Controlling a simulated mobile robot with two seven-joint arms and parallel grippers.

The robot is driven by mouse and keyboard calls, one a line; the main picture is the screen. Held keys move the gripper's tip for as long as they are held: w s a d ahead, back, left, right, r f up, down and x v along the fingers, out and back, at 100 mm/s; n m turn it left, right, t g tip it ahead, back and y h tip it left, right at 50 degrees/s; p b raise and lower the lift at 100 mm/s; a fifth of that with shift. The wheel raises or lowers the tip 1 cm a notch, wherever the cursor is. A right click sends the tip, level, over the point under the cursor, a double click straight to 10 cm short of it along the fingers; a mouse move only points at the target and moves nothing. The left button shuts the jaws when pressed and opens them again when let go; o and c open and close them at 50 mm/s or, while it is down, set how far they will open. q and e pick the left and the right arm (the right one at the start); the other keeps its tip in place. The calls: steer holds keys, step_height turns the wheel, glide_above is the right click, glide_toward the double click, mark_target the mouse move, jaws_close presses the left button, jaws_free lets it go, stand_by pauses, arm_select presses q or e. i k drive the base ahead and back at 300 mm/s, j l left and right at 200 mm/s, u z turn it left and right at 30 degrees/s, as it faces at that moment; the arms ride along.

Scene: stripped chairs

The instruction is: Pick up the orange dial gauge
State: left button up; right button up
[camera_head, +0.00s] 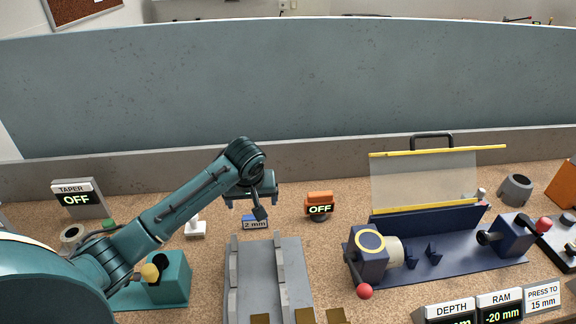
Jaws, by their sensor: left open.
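The orange dial gauge (319,197) stands on the speckled bench top right of the picture's middle, with a dark display reading OFF. My left gripper (249,204) hangs from the arm coming in from the left, to the left of the gauge and apart from it. Its jaws point down, are open and appear empty. Part of the gripper is hidden behind the arm's wrist. My right gripper is not in view.
A grey slotted fixture (270,270) stands in front of the gauge. A small "2 mm" label (255,223) is below my gripper. A dark blue machine with a clear yellow-edged guard (425,180) stands right. A TAPER display (77,200) stands left. Bare bench surrounds the gauge.

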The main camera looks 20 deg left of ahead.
mark_target(317, 204)
steer(key=k+l, duration=0.8)
steer(key=k, duration=0.05)
